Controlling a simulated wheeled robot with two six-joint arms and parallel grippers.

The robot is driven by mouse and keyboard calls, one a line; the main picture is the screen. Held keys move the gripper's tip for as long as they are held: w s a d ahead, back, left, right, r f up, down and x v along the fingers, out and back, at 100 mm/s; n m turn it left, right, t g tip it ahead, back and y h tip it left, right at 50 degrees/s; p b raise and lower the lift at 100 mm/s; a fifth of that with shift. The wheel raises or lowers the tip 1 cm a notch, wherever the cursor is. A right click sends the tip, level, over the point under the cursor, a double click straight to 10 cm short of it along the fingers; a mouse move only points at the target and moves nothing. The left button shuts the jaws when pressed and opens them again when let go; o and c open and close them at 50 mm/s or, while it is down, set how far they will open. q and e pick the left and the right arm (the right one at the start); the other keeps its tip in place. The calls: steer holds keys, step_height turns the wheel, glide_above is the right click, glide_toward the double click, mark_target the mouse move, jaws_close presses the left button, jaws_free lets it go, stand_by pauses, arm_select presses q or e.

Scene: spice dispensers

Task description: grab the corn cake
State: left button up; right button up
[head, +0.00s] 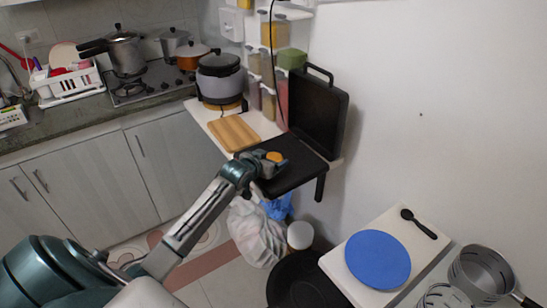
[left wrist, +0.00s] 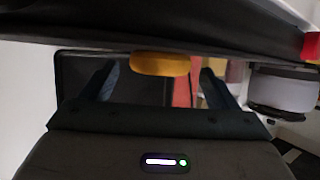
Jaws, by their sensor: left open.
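The corn cake (head: 274,156) is a small round orange-yellow disc on the black open grill (head: 290,180). In the left wrist view, which looks upside down, the corn cake (left wrist: 160,64) rests against the dark grill surface. My left gripper (head: 270,165) is low over the grill plate at the corn cake. Its two fingers are open, one on each side of the cake in the wrist view, with gaps between. Part of the cake is hidden by the gripper in the head view. My right gripper is not in view.
The grill's raised lid (head: 318,112) stands behind the plate near the wall. A wooden board (head: 234,133) and a grey cooker (head: 220,82) are left of the grill. Spice containers stand on the shelf behind. A blue plate (head: 378,259) lies on a white board at front right.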

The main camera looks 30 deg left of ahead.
arm_select(q)
steer(key=shift+w+f, duration=0.2)
steer(key=shift+w, duration=0.25)
steer(key=shift+s, duration=0.1)
steer(key=c, duration=1.2)
steer(key=shift+r, duration=0.1)
